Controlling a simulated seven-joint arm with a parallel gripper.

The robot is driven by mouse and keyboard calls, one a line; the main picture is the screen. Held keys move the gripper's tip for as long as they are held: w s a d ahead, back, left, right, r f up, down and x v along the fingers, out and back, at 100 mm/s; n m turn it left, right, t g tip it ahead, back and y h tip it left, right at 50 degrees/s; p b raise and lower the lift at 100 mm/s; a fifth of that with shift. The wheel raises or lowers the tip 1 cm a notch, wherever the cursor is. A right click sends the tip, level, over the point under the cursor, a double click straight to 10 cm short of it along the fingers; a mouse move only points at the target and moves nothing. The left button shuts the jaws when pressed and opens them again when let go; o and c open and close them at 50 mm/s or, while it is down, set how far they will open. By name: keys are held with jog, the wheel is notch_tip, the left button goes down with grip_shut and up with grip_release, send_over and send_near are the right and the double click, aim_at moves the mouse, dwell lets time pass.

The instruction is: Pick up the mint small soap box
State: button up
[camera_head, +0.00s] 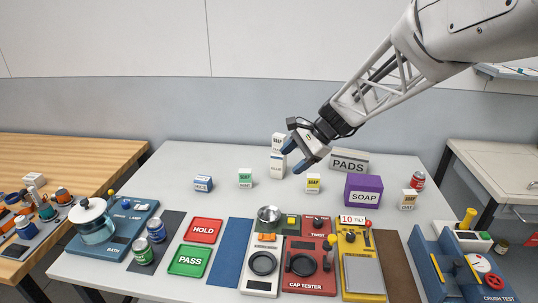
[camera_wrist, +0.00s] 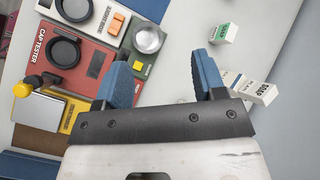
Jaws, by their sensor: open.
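My gripper (camera_head: 297,157) is open and empty, raised above the table to the right of the mint box, near the stack. In the wrist view its two blue fingers (camera_wrist: 160,62) are spread with nothing between them.
Close by are the white box stack (camera_head: 277,163), a blue-labelled box (camera_head: 203,184) and a yellow-labelled soap box (camera_head: 313,184). The red CAP TESTER (camera_head: 309,276) is in front. Table around the mint box is clear.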

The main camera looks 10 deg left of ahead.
jog(key=w+a+f+m+y, duration=0.1)
jog(key=w+a+f+m, duration=0.1)
jog(key=w+a+f, duration=0.3)
jog(key=w+a+f+m+y, duration=0.1)
jog(key=w+a+m+y, duration=0.15)
jog(key=w, duration=0.35)
jog(key=m+y, duration=0.2)
jog(key=m, duration=0.1)
send_over(245, 174)
jog(key=w+d, duration=0.2)
notch_tip(245, 174, down, 7)
jog(key=shift+d+g, duration=0.2)
jog(key=shift+g, duration=0.1)
jog(key=shift+f, duration=1.65)
jog(key=shift+f, duration=0.6)
jog(key=f, duration=0.1)
jog(key=a+f, duration=0.1)
jog(key=f, duration=0.1)
jog(key=shift+s+a, duration=0.15)
jog(key=shift+a, duration=0.1)
jog(key=shift+a+f, duration=0.2)
jog(key=shift+a, duration=0.4)
